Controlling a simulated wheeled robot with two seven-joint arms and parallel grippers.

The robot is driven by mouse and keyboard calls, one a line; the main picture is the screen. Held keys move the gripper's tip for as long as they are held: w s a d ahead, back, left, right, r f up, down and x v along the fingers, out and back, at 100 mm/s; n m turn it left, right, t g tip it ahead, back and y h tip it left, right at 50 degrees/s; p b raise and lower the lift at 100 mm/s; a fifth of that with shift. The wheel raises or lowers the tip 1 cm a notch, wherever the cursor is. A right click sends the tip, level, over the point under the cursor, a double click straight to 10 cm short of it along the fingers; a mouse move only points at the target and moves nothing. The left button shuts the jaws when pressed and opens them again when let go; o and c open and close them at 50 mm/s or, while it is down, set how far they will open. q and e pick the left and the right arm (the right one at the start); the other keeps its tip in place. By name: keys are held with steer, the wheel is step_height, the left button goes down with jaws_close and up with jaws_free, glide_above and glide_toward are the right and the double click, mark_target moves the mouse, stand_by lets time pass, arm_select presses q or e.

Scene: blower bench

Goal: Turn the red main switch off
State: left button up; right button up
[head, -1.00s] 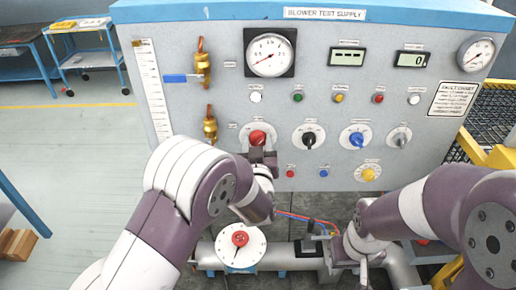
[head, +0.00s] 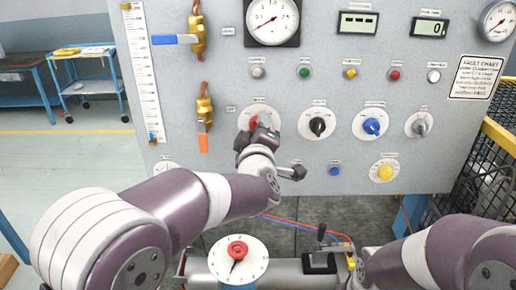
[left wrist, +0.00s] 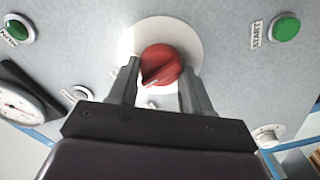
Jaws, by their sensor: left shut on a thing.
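The red main switch (head: 253,124) is a red rotary knob on a round white plate, low on the left half of the grey panel. In the head view my left gripper (head: 262,126) covers part of it. In the left wrist view the red knob (left wrist: 160,65) sits between the two dark fingers of my left gripper (left wrist: 158,85), which is shut on it. A pale pointer mark on the knob points to the lower left there. The plate's lettering is too small to read. My right gripper is not visible; only my right arm shows at lower right.
Black (head: 317,126), blue (head: 371,126) and grey (head: 418,124) knobs sit in a row to the right. A brass valve with an orange handle (head: 203,142) is close on the left. A pipe with a red-centred dial (head: 238,252) lies below.

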arm_select(q)
steer(key=shift+f+n+b, duration=0.15)
steer(key=shift+n+b, duration=3.05)
steer(key=shift+b, duration=0.1)
steer(key=o, duration=1.1)
steer(key=shift+a, duration=0.1)
steer(key=shift+c, duration=0.2)
steer(key=s+b, duration=0.2)
steer(key=s, duration=1)
steer(key=shift+s, duration=0.35)
